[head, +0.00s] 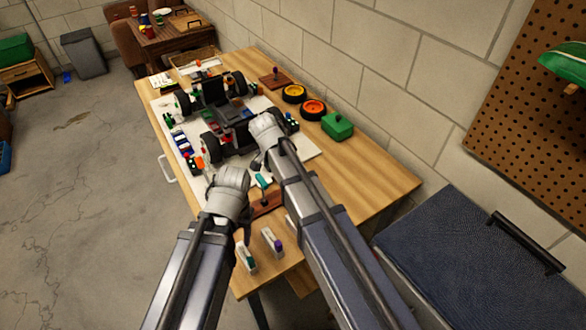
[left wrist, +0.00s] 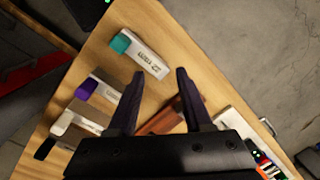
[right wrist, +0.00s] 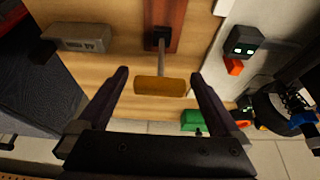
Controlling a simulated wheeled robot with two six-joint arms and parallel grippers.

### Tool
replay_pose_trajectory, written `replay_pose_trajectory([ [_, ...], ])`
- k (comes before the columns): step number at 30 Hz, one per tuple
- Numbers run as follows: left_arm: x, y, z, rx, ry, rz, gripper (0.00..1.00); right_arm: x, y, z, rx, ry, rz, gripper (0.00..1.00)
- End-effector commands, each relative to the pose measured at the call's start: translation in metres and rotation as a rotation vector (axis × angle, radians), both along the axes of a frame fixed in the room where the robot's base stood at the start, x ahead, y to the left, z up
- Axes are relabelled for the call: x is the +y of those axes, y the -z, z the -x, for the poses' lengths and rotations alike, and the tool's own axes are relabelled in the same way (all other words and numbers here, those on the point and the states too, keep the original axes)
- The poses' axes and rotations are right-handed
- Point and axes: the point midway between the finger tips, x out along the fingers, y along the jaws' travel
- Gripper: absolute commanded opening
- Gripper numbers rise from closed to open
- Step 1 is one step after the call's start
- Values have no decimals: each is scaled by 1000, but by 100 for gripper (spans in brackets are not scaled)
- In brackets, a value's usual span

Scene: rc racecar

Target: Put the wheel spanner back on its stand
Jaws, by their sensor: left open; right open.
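In the right wrist view a T-shaped tool, which looks like the wheel spanner, shows an amber crossbar (right wrist: 160,86). Its thin shaft runs to a black socket on a brown wooden stand (right wrist: 172,12). I cannot tell how firmly it sits there. The stand also shows in the head view (head: 268,203), at the near end of the table, and partly in the left wrist view (left wrist: 160,120). My right gripper (right wrist: 160,82) is open, its fingers on either side of the crossbar without visible contact. My left gripper (left wrist: 158,75) is open and empty above the near table end.
An RC car (head: 215,105) stands on a white mat (head: 305,152). A green box (head: 337,125) and loose wheels (head: 313,109) lie along the wall side. Another brown stand (head: 275,81) is farther back.

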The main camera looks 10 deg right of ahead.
Motion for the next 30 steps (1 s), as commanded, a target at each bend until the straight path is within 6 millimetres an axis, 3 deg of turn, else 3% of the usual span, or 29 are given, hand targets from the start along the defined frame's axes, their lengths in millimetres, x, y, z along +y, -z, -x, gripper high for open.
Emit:
replay_pose_trajectory([
  [8, 0, -12, 0, 0, 0, 0, 50, 4, -12, 1, 0, -1, 0, 100],
  [22, 0, -68, 0, 0, 0, 0, 50, 25, -68, 10, 0, -1, 0, 100],
  [30, 0, -72, 0, 0, 0, 0, 50, 28, -72, 11, 0, 0, 0, 100],
])
